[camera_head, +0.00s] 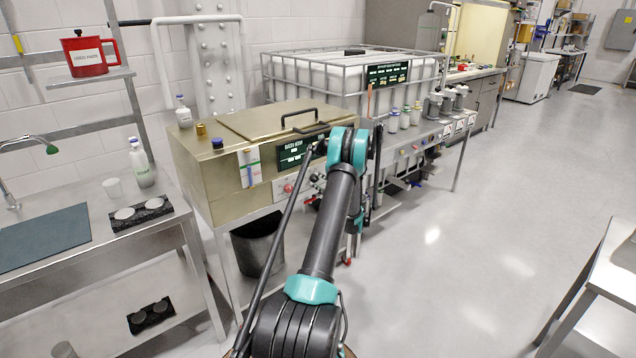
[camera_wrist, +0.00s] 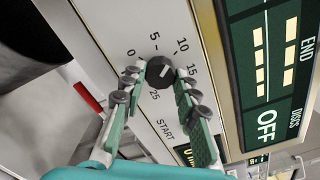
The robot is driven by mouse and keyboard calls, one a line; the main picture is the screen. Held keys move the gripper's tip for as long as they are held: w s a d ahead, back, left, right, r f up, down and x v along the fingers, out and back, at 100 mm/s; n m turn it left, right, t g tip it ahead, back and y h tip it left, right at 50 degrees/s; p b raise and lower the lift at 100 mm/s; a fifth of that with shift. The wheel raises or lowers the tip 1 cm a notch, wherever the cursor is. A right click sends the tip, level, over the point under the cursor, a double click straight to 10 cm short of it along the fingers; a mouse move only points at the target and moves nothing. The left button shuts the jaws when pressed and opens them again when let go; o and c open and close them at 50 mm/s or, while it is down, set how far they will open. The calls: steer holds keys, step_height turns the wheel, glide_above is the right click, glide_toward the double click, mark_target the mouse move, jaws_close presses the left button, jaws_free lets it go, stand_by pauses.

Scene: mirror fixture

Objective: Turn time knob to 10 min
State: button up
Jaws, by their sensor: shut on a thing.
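In the wrist view, the time knob (camera_wrist: 158,70) is a round black dial with a white mark. It sits on a pale panel with a printed scale reading 0, 5, 10, 15 and 25. My gripper (camera_wrist: 161,75) has its two teal fingers on either side of the knob, closed on it. The white mark is small, and I cannot tell exactly which number it points to. The 10 label (camera_wrist: 181,45) is at the upper right of the knob. In the head view, my arm reaches to the front of the gold metal machine (camera_head: 216,173); the knob is hidden there.
A dark display (camera_wrist: 268,70) reading END, DISCS and OFF is right of the knob. A START label (camera_wrist: 165,129) lies below it. In the head view, a steel bench (camera_head: 90,255) stands at left, and open floor (camera_head: 450,270) lies at right.

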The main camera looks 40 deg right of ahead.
steer(key=shift+m, duration=1.1)
steer(key=o, duration=1.2)
steer(key=shift+c, duration=0.2)
steer(key=s+d, duration=0.1)
steer(key=s, duration=1.1)
